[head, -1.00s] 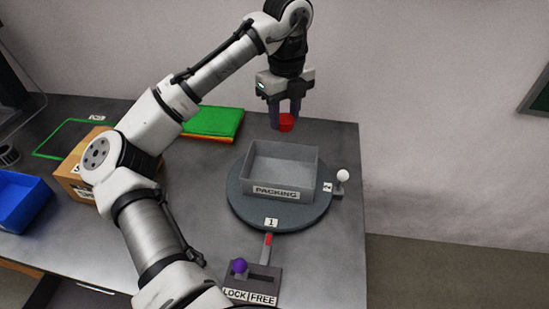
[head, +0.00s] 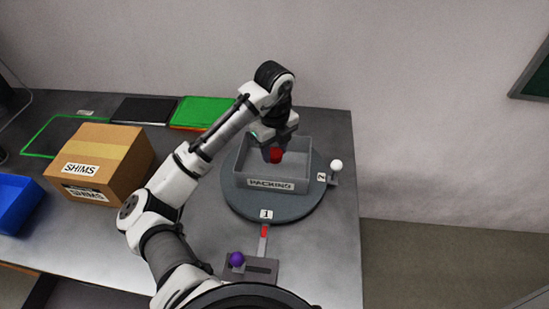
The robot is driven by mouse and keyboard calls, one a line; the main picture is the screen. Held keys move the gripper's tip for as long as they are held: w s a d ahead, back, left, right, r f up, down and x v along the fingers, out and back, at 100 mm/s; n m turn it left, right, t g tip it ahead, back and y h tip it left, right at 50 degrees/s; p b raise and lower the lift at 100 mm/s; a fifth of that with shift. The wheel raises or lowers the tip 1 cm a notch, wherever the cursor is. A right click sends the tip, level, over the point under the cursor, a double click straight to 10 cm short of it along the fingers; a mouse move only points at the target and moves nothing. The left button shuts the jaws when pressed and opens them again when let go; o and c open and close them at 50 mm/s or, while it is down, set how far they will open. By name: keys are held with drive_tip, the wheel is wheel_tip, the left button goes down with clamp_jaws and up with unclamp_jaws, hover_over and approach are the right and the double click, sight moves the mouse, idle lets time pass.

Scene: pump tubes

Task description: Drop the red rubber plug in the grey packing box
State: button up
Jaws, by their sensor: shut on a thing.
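The red rubber plug (head: 276,156) is held between the fingertips of my gripper (head: 273,154). My gripper points down and is shut on the plug. The plug shows in front of the inside of the grey packing box (head: 303,172); I cannot tell its exact height over the box floor. The box is open at the top, carries a "PACKING" label, and sits on a dark round turntable (head: 260,209). My wrist covers part of the box's back left wall.
A "SHIMS" carton (head: 125,162) and a blue bin (head: 22,203) stand at left. Green and black flat pieces lie behind. A lever base with a purple knob (head: 237,259) is in front of the turntable. A white knob (head: 336,165) stands at its right.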

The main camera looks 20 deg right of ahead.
sight(274, 152)
drive_tip(key=shift+f, duration=2.1)
drive_tip(key=shift+f, duration=0.2)
drive_tip(key=o, duration=0.9)
drive_tip(key=shift+o, duration=0.2)
wheel_tip(274, 152, up, 12)
drive_tip(key=shift+r+b, duration=0.2)
drive_tip(key=shift+b, duration=0.45)
